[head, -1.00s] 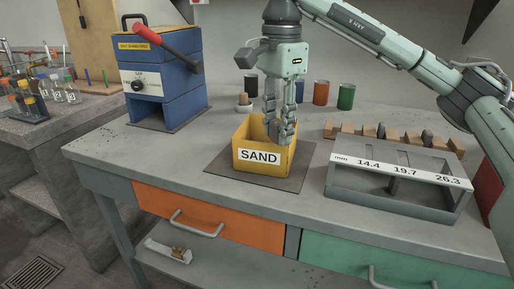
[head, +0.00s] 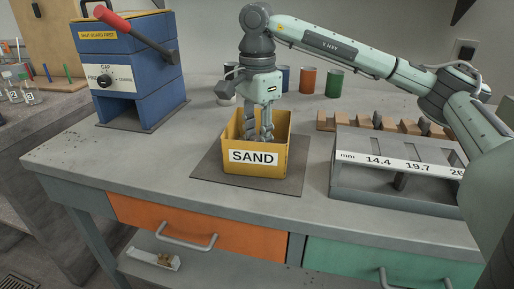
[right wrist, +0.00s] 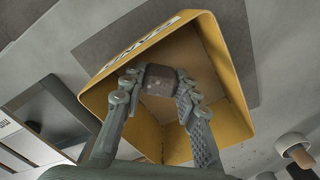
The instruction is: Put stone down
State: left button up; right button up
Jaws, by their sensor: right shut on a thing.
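A yellow open box labelled SAND (head: 250,171) stands on a dark mat (head: 207,176) on the bench. My right gripper (head: 258,136) points down into the box, its fingertips partly hidden behind the front wall. In the right wrist view the gripper (right wrist: 158,88) is shut on a small dark grey stone (right wrist: 160,79), held between the fingertips within the box's opening (right wrist: 234,75). I cannot tell whether the stone touches the box floor. My left gripper is in neither view.
A grey gauge stand (head: 385,193) marked 14.4 and 19.7 is right of the box. Wooden blocks (head: 362,122) with stones lie behind it. A blue press (head: 130,85) with a red lever stands left. Coloured cups (head: 307,79) stand behind the box.

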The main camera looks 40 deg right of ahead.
jog(key=shift+f, duration=0.8)
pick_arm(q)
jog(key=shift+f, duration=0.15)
pick_arm(e)
jog(key=shift+f, duration=0.15)
jog(key=o, duration=1.2)
jog(key=shift+c, duration=0.2)
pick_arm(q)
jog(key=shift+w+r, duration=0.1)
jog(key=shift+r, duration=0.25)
